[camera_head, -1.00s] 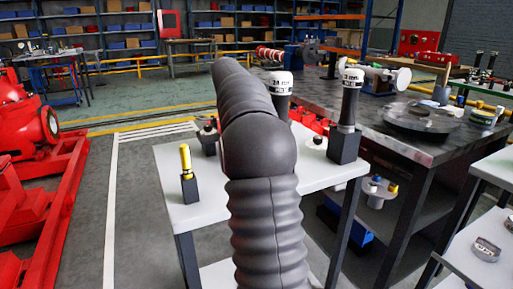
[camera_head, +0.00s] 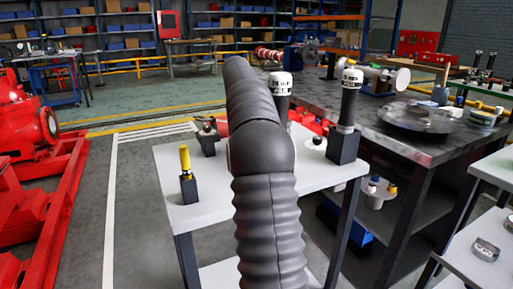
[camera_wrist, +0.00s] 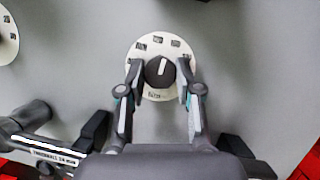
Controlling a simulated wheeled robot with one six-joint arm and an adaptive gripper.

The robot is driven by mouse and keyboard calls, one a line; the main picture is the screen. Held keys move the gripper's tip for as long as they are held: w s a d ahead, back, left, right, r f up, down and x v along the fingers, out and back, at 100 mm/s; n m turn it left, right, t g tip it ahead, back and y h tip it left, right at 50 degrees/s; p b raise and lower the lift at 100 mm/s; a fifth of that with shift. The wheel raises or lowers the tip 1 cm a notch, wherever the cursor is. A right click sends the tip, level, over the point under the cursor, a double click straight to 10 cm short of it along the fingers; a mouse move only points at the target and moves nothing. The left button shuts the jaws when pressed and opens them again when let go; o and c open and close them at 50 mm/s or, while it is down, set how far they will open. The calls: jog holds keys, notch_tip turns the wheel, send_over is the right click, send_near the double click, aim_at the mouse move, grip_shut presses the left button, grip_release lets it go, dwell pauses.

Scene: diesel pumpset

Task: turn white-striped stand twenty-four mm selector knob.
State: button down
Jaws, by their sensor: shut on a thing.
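In the wrist view, a black round knob (camera_wrist: 160,70) with a white pointer line sits on a white round dial (camera_wrist: 146,46) with small dark labels around its edge. The pointer line is nearly upright, leaning slightly right. My gripper (camera_wrist: 160,76) has one finger on each side of the knob and is shut on it. A dark stand (camera_wrist: 45,150) at lower left bears a white stripe and a label that seems to end in "24 mm". In the head view my arm hides the gripper and the held knob.
The pale table (camera_head: 215,214) carries a yellow-handled block (camera_head: 187,178), a tall white-topped post (camera_head: 348,110) and a small black ball-like knob (camera_head: 318,141). Part of another white dial (camera_wrist: 7,36) shows at the wrist view's upper left. A dark workbench (camera_head: 385,143) stands at right.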

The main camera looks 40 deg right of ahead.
jog(key=c, duration=0.8)
grip_release()
